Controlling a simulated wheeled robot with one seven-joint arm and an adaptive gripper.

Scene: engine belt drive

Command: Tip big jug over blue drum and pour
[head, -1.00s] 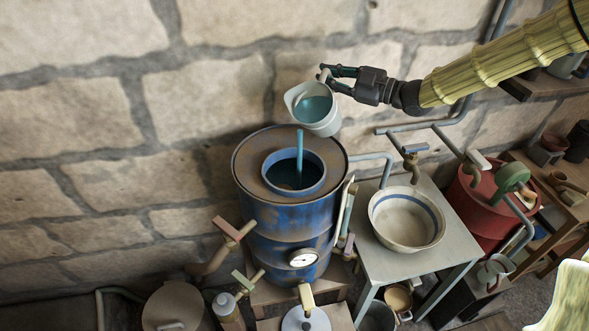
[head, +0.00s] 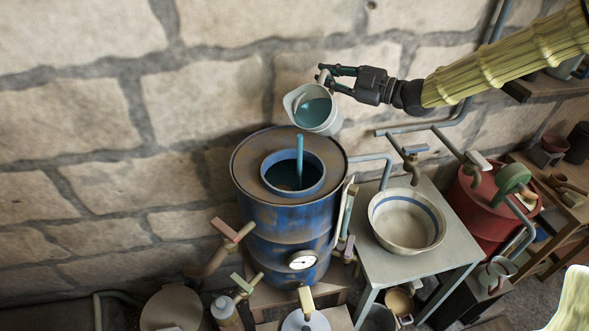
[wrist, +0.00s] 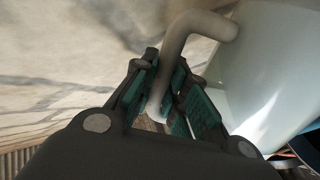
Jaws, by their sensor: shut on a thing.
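The big jug (head: 322,118) is pale grey-white with teal liquid inside. It is tilted above the blue drum (head: 268,216), its mouth turned to the lower left. A thin teal stream (head: 299,158) drops into the drum's round top opening, where dark teal liquid shows. My gripper (head: 328,76) is shut on the jug's handle, above and right of the drum. In the wrist view the handle (wrist: 183,40) passes between the teal-padded fingers (wrist: 172,105), and the jug's body (wrist: 265,75) fills the right side.
A pale bowl with a blue band (head: 407,220) stands on a grey table (head: 432,262) right of the drum. A red drum (head: 480,212) with taps is farther right. A stone wall (head: 90,110) is close behind.

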